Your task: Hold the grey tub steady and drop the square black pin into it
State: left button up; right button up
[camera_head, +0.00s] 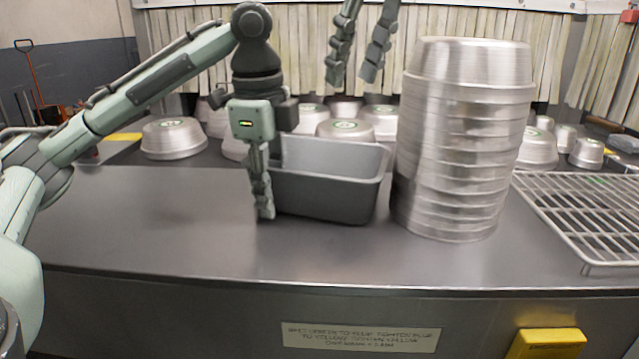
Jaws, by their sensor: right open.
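The grey tub (330,195) stands upright on the metal counter, open side up, left of a tall stack of pans. My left gripper (264,212) points down at the tub's left end, with its visible fingers close against the front left corner. Whether it clamps the wall is unclear because the fingers overlap in this view. My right gripper (352,77) hangs from the top edge, above the tub in the picture, fingers pointing down and apart with nothing between them. I do not see the square black pin; the tub's floor is hidden by its front wall.
The tall stack of metal pans (462,140) stands close to the tub's right. Several upturned pans (174,138) sit behind it. A wire rack (590,215) lies at the right. The counter's front left (150,225) is clear. A yellow block (548,343) is low at the right.

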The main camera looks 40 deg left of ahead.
pick_arm(q)
notch_tip(320, 180, up, 12)
jog(key=s, duration=0.1)
jog(key=shift+d+f, duration=0.2)
dwell(0.7)
jog(key=shift+s, duration=0.1)
